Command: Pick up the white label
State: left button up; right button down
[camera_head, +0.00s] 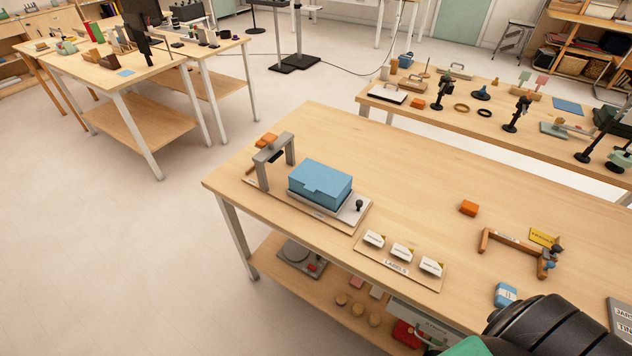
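Several white labels sit in a row on a wooden board marked LABELS (389,264) near the front edge of the nearest table. The left white label (374,239), the middle white label (401,251) and the right white label (431,267) each carry small dark print too small to read. Yellow bits show behind them. Neither of my grippers shows. A dark rounded part, apparently of my own arm, fills the bottom right corner, right of and below the labels.
A blue box (320,184) sits on a fixture left of the labels, with a grey arch (274,158) beside it. An orange block (468,208), a wooden bracket (514,245) and a blue-white packet (505,295) lie to the right. The table's middle is clear.

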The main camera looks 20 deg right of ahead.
aim_at(377, 240)
jog(key=z, duration=1.55)
